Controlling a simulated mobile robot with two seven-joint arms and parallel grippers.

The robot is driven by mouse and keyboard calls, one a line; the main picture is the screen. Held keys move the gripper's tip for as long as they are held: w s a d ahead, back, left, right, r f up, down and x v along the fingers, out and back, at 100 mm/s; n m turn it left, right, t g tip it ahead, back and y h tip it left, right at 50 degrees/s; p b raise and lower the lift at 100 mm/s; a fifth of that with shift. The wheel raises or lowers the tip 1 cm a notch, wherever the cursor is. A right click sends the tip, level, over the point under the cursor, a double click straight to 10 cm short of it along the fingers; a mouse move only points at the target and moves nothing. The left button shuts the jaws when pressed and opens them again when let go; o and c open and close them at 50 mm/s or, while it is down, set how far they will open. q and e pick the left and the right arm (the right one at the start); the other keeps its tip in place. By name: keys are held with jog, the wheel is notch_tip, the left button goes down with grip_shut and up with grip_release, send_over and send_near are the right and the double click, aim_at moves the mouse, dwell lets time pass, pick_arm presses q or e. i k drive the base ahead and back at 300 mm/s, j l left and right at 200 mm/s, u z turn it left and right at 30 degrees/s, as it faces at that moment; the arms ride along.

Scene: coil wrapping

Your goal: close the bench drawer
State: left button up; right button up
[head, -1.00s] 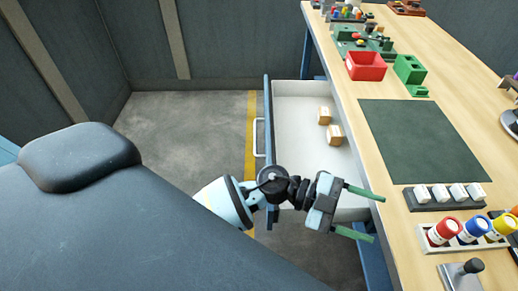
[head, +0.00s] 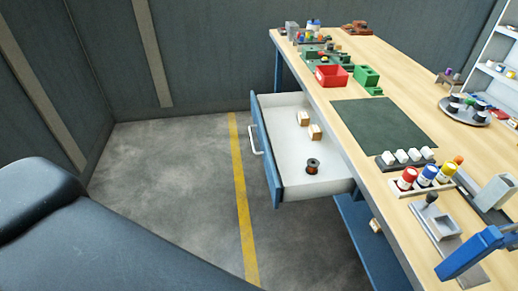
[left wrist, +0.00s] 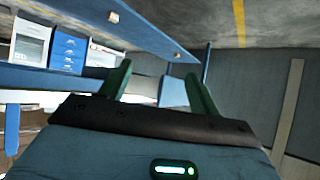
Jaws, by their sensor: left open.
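The bench drawer stands pulled out from the bench's left side in the head view. Its blue front (head: 266,150) carries a pale handle (head: 254,140), and its inside is white. Two small wooden blocks (head: 315,132) and a dark spool with a copper-coloured core (head: 312,166) are in it. My left gripper (left wrist: 160,88) shows only in the left wrist view. Its two green fingers are spread apart with nothing between them. It is out of the head view, so its distance to the drawer cannot be told. My right gripper is in neither view.
The wooden bench top (head: 320,95) holds a dark green mat (head: 385,122), a red bin (head: 331,76) and a rack of coloured-cap bottles (head: 427,177). A slanted blue piece (head: 470,254) stands at the lower right. The grey floor (head: 180,190) left of the drawer is clear.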

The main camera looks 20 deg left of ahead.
aim_at(286, 147)
jog(key=i+j+u, duration=0.65)
jog(key=i, duration=0.15)
jog(key=l, duration=0.1)
